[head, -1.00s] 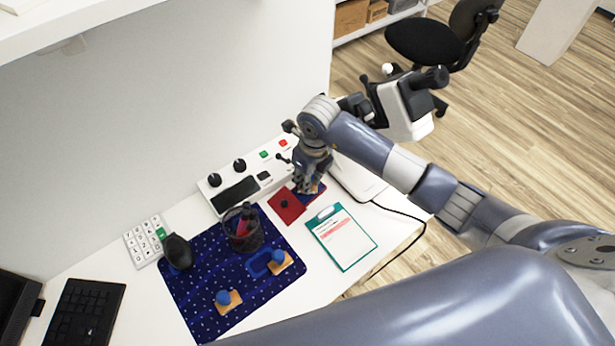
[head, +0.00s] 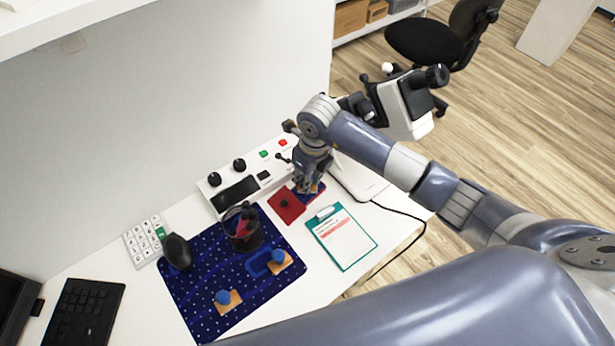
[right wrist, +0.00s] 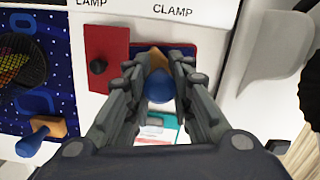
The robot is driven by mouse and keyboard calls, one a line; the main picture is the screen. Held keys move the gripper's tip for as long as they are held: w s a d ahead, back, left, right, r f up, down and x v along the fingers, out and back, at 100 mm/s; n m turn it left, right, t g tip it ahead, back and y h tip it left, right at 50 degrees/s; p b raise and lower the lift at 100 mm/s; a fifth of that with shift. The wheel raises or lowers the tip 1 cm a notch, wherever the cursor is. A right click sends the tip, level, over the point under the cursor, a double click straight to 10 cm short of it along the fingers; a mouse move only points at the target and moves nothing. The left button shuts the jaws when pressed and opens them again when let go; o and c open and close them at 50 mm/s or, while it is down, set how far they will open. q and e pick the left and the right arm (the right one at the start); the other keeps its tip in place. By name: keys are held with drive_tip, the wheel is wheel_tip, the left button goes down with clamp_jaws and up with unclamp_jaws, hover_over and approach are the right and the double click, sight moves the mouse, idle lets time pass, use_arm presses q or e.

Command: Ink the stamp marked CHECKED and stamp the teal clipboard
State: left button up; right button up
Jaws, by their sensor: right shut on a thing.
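My right gripper (head: 307,186) is shut on a stamp with a blue round knob (right wrist: 160,88) and a wooden base (right wrist: 157,57). The stamp is over the dark blue ink pad (right wrist: 187,52); I cannot tell whether it touches. A red lid (head: 285,208) with a dark knob lies beside the pad. The teal clipboard (head: 359,254), with a white sheet, lies in front of the pad. Two more blue-knobbed stamps, the near one (head: 228,300) and the far one (head: 280,261), stand on the blue mat (head: 200,275). No stamp marking is readable. My left gripper is not in view.
A white control panel (head: 256,185) with knobs and buttons stands behind the pad. A mesh pen cup (head: 244,232) stands on the mat. A black mouse (head: 177,252), a white keypad (head: 144,241) and a keyboard (head: 84,312) are at left.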

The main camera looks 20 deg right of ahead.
drive_tip(key=shift+r+p, duration=2.4)
drive_tip(key=shift+r, duration=1.1)
